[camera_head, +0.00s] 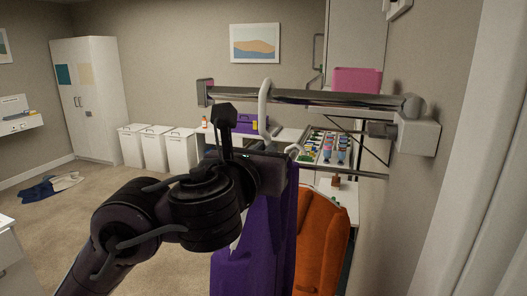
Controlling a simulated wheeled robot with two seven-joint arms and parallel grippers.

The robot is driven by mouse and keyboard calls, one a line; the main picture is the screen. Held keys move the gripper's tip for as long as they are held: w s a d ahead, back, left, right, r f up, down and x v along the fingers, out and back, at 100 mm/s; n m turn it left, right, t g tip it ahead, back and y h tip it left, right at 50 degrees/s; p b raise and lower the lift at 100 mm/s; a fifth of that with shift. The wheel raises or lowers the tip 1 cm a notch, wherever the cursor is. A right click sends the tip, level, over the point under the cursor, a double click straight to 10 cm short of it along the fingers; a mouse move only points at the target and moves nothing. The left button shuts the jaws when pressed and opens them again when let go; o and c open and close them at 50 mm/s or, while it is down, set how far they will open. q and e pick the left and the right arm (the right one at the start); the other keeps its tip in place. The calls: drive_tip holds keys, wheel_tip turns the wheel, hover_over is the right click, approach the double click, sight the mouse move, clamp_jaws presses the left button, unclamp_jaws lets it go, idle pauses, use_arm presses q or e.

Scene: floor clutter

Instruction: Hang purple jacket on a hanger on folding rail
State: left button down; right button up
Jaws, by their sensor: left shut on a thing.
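The purple jacket (250,262) hangs below my left gripper (272,168), which is shut, apparently on the hanger's upper part; the exact grip is hidden by the gripper itself. A pale hanger hook (264,104) rises above the gripper and crosses the metal bar of the folding rail (340,98). Its top stands above the bar; whether it rests on the bar cannot be told. The rail is fixed to the right wall. My right gripper is not in view.
An orange item (322,240) stands close to the jacket's right. Behind are a purple box (248,123), a pink bin (357,80) and a tray of small items (326,147). White bins (156,148) stand at the left back. Dark blue clothing (40,189) lies on the floor.

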use_arm(q)
drive_tip(key=shift+r, duration=0.1)
drive_tip(key=c, duration=1.4)
unclamp_jaws()
drive_tip(key=shift+s, duration=0.1)
